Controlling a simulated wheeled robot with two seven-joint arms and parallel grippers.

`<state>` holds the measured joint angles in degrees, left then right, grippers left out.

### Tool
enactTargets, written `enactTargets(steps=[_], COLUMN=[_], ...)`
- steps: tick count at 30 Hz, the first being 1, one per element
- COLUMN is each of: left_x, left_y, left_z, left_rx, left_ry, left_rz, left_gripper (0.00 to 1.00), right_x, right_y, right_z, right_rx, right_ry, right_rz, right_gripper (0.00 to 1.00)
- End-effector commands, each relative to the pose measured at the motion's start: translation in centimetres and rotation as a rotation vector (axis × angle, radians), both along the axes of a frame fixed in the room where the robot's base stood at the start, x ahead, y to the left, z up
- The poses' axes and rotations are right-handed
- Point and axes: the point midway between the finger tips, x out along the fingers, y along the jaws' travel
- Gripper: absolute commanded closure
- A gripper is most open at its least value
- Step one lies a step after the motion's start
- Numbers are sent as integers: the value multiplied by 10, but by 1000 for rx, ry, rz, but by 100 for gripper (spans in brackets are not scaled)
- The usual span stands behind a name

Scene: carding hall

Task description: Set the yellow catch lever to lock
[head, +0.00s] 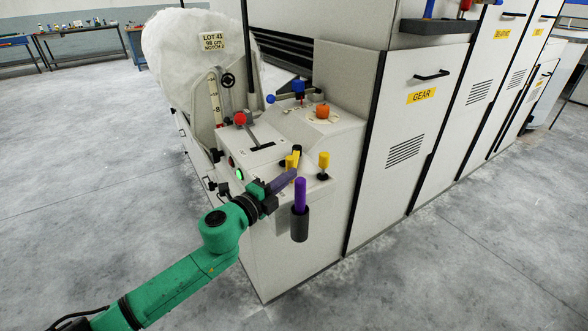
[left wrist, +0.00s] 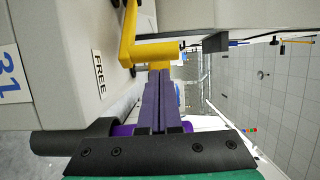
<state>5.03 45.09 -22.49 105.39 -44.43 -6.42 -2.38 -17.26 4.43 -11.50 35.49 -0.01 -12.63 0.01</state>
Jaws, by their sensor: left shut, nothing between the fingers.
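The yellow catch lever (left wrist: 150,53) is bent, with its grip lying crosswise just past my fingertips in the left wrist view. A FREE label (left wrist: 99,73) is on the pale panel beside it. In the head view a yellow piece (head: 290,162) shows just behind my fingers and is probably this lever; much of it is hidden. My left gripper (head: 291,174) is shut and empty, its dark purple fingers together at the console's front edge. They also show in the left wrist view (left wrist: 160,76), tips at the lever; I cannot tell whether they touch. My right gripper is not in view.
A purple-handled tool (head: 300,196) stands in a black holder (head: 299,226) close to my gripper. A yellow knob (head: 323,160) on a black stem stands to the right. The console also carries a red knob (head: 240,118) and an orange object (head: 322,111). Open floor lies left.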

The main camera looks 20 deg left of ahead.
Motion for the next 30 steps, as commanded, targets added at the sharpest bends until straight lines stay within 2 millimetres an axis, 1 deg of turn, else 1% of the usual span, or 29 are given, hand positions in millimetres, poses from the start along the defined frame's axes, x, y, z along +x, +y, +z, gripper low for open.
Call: enactTargets(steps=[1,3,7,19,30], left_x=[8,16,23,22,20], left_y=[-2,-5,-8,-7,3], left_z=[3,2,0,-1,-2], left_rx=[-2,-2,0,-1,0], left_ry=[-2,-2,0,1,1], left_rz=[2,2,1,-6,-63], left_gripper=[100,100,100,100,100], right_x=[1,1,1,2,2], right_y=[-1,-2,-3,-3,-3], right_z=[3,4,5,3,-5], right_rx=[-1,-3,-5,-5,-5], right_ry=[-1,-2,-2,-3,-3], right_rz=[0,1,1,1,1], right_gripper=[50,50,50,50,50])
